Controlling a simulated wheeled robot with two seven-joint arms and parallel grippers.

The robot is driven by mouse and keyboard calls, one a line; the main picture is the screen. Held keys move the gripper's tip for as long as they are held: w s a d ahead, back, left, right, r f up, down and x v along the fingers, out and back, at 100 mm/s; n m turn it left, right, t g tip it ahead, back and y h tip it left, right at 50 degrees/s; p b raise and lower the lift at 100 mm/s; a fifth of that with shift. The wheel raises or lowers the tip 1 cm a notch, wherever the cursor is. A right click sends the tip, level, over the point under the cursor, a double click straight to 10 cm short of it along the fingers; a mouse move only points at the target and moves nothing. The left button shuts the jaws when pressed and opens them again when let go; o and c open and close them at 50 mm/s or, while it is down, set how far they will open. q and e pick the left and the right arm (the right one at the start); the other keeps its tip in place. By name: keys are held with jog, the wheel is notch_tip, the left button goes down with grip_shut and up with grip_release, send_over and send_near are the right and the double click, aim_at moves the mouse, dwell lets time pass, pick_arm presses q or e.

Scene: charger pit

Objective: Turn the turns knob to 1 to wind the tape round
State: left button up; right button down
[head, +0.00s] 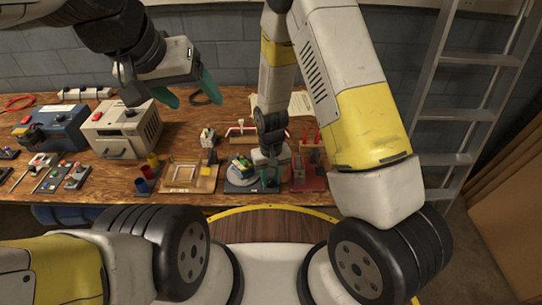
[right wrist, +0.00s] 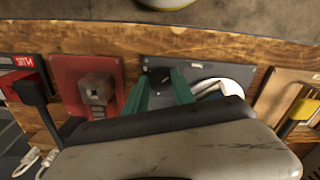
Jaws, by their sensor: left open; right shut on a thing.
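The winding device is a dark grey plate (head: 238,188) at the table's front edge, with a round pale disc (head: 242,174) carrying colored parts. In the right wrist view, the turns knob (right wrist: 160,77) is a small dark knob on the same plate, beside the disc. My right gripper (right wrist: 162,82) reaches down with its green fingers shut on the knob; it also shows in the head view (head: 268,180), where it hides the knob. The knob's setting and any numbers cannot be read. No tape can be made out clearly. My left gripper (head: 190,98) is open and empty, above the table's back.
A red fixture (head: 308,178) stands just right of the device and a wooden frame (head: 190,178) to the left. Red and blue cups, a beige box (head: 122,128) and a blue machine (head: 52,128) stand further left. A ladder leans at the right.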

aim_at(271, 181)
jog(key=shift+m, duration=2.2)
jog(key=c, duration=1.1)
grip_release()
jog(key=shift+o, duration=0.2)
jog(key=shift+r, duration=0.1)
notch_tip(271, 181, up, 8)
jog(key=shift+f, duration=0.2)
jog(key=shift+r, duration=0.1)
